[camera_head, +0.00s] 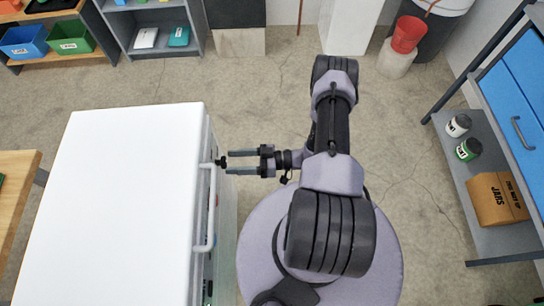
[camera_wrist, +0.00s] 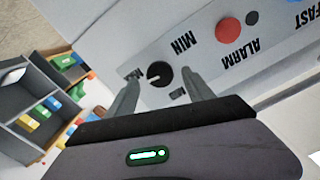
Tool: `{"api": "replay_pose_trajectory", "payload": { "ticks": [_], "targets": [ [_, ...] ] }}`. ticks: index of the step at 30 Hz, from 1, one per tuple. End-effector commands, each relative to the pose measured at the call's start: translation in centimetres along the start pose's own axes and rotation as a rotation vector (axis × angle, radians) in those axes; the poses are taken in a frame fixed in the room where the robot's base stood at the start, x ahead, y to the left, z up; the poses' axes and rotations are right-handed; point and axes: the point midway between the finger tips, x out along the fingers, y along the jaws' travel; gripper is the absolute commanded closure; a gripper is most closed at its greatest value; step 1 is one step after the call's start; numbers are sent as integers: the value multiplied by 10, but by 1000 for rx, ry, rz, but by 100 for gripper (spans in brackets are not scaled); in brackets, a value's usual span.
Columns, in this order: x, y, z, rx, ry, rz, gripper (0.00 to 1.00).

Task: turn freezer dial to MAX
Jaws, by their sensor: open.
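The freezer (camera_head: 130,190) is a white chest at the left in the head view, with a handle (camera_head: 211,205) along its right side. Its dial (camera_wrist: 159,74) is a round black knob with a white mark pointing left and slightly down in the wrist view. It also shows as a small dark knob in the head view (camera_head: 222,161). "MIN" is printed upside down to its upper right; two smaller labels beside it are too small to read. My gripper (camera_head: 231,162) is open, facing the dial. Its two fingers flank the dial, and I cannot tell whether they touch it.
A red alarm button (camera_wrist: 229,29) and a small dark button (camera_wrist: 252,18) sit on the same panel. A blue-drawer bench (camera_head: 510,110) with jars and a box stands at the right. Open floor lies behind my arm.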

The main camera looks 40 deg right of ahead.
Motion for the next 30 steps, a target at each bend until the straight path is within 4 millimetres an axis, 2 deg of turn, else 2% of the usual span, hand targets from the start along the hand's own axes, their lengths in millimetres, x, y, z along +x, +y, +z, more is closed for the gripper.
{"api": "replay_pose_trajectory", "payload": {
  "ticks": [9, 13, 18, 30],
  "targets": [
    [-104, 0, -2, -2, 1, 7, 39],
    [-133, 0, -1, -1, 0, 3, 39],
    [-151, -1, 0, 1, 0, 1, 39],
    [-152, -1, 0, 1, 0, 0, 39]
  ]
}}
